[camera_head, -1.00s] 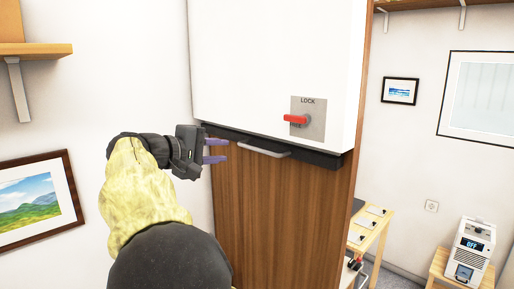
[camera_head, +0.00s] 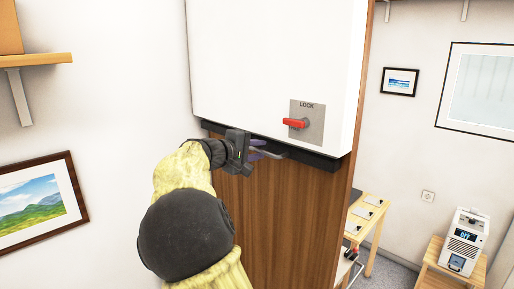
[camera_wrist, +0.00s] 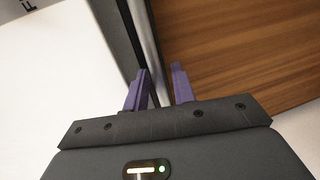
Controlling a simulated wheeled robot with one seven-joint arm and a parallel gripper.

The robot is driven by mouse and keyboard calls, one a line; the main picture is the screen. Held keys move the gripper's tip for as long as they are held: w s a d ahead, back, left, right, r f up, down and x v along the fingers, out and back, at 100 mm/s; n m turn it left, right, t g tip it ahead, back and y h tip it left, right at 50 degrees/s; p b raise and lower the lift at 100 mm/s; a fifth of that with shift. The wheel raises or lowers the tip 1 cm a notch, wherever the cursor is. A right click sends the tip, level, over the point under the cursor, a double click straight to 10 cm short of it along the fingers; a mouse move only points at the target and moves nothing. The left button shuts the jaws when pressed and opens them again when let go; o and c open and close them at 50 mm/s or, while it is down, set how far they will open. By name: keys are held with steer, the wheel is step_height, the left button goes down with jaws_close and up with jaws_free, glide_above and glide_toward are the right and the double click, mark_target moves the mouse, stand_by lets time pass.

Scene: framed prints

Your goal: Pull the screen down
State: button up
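The screen (camera_head: 250,65) is a white panel with a black bar (camera_head: 322,161) along its lower edge. A silver handle (camera_head: 272,156) sits on that bar. A red lever (camera_head: 294,123) on a grey plate marked LOCK is at the panel's lower right and points left. My gripper (camera_head: 262,148) is at the handle, with purple fingers. In the wrist view the fingers (camera_wrist: 160,70) are apart and the handle (camera_wrist: 148,45) runs down toward the gap between them, nearer the left finger. I cannot tell whether they touch it. My gripper hides the handle's left part.
A wooden panel (camera_head: 290,215) stands below the screen. A shelf (camera_head: 35,59) and a landscape print (camera_head: 32,203) are on the left wall. A small wooden table (camera_head: 371,214) and a white device (camera_head: 467,236) are at the right.

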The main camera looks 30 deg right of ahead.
steer(key=shift+a, duration=0.15)
steer(key=shift+c, duration=0.5)
steer(key=shift+s, duration=0.15)
jaws_close()
step_height(320, 180, down, 49)
steer(key=b, duration=4.6)
steer(key=shift+r, duration=0.1)
